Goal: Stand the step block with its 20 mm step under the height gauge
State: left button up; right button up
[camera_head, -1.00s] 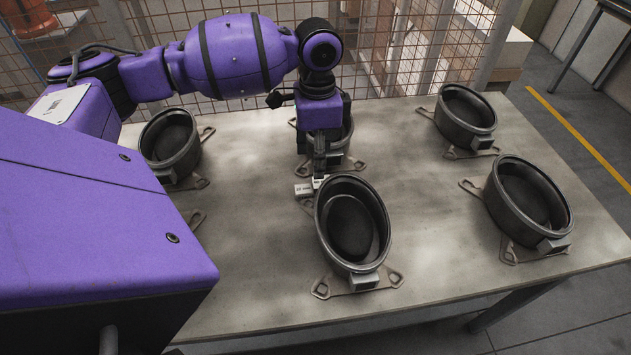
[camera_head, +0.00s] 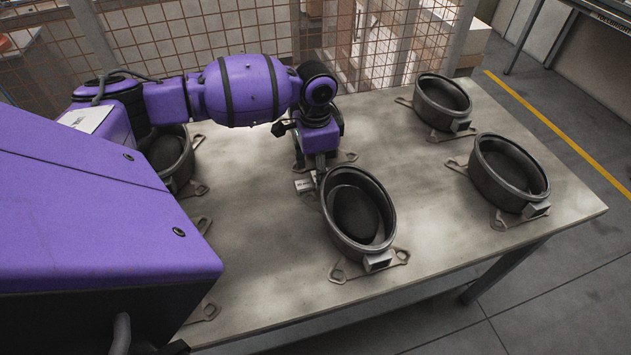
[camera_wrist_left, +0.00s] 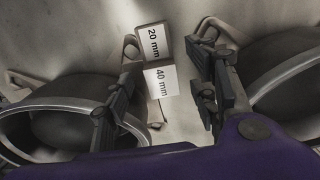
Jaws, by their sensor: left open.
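The step block (camera_head: 304,185) is a small pale block on the table in the head view, left of the front middle dark pot. In the left wrist view the step block (camera_wrist_left: 160,78) shows two faces, marked "20 mm" and "40 mm". My left gripper (camera_head: 318,167) points down at the block, partly hiding it in the head view. In the left wrist view my left gripper (camera_wrist_left: 165,85) is open, with a finger on either side of the block and visible gaps. I cannot make out a height gauge. My right gripper is not in view.
A dark pot on a bracket (camera_head: 358,212) stands close right of the block. More pots stand at the right (camera_head: 510,172), back right (camera_head: 442,102) and left (camera_head: 168,158). A wire mesh fence (camera_head: 200,40) runs behind the table (camera_head: 270,265). The table's front middle is bare.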

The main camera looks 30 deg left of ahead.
aim_at(312, 182)
pick_arm(q)
notch_tip(312, 182, down, 3)
jog(key=shift+f, duration=0.1)
grip_shut()
dwell(0.5)
